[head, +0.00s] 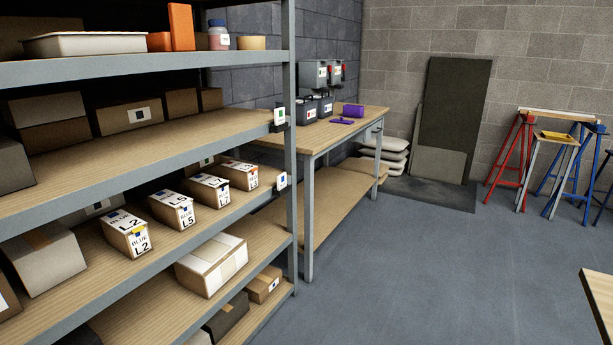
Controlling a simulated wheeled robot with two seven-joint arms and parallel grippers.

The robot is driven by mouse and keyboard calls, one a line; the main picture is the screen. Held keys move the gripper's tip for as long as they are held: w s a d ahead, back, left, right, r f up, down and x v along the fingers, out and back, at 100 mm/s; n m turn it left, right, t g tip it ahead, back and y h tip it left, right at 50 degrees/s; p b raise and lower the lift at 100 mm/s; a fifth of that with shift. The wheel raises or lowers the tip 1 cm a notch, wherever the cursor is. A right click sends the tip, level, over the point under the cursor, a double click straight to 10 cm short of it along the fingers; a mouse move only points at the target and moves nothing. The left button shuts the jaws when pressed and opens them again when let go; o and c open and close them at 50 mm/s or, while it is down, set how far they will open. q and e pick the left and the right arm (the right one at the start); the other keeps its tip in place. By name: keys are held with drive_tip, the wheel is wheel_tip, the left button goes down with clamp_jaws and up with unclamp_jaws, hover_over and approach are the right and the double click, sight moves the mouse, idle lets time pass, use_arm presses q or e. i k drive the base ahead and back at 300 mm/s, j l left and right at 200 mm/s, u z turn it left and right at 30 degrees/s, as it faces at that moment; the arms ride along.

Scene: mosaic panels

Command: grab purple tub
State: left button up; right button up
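A purple tub (353,111), small and rounded, is on the wooden top of a workbench (372,119) beyond the shelf rack. It is near the back of the bench top, with a flat purple item (341,121) just in front of it. Whether the tub is upright or on its side is too small to tell. Neither of my grippers is in view.
A tall shelf rack (289,150) with boxes fills the left side. Dark machines (305,109) stand on the bench beside the tub. Red and blue trestles (523,150) stand at the right, and a table corner (599,290) shows lower right. The grey floor (430,270) between is clear.

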sight(355, 111)
drive_tip(key=i+l+z, duration=0.15)
drive_tip(key=i+z, duration=0.2)
drive_tip(key=i, duration=0.15)
drive_tip(key=i+z, duration=0.35)
drive_tip(key=i, duration=0.15)
drive_tip(key=i+z, duration=0.4)
drive_tip(key=i+u, duration=0.1)
drive_tip(key=i, duration=0.95)
drive_tip(key=i+l+u, duration=0.15)
drive_tip(key=i, duration=0.9)
drive_tip(key=i+u, duration=0.4)
drive_tip(key=i+l+u, duration=0.15)
drive_tip(key=i+u, duration=0.25)
drive_tip(key=i+l+u, duration=0.4)
drive_tip(key=i+j, duration=0.05)
drive_tip(key=i, duration=0.05)
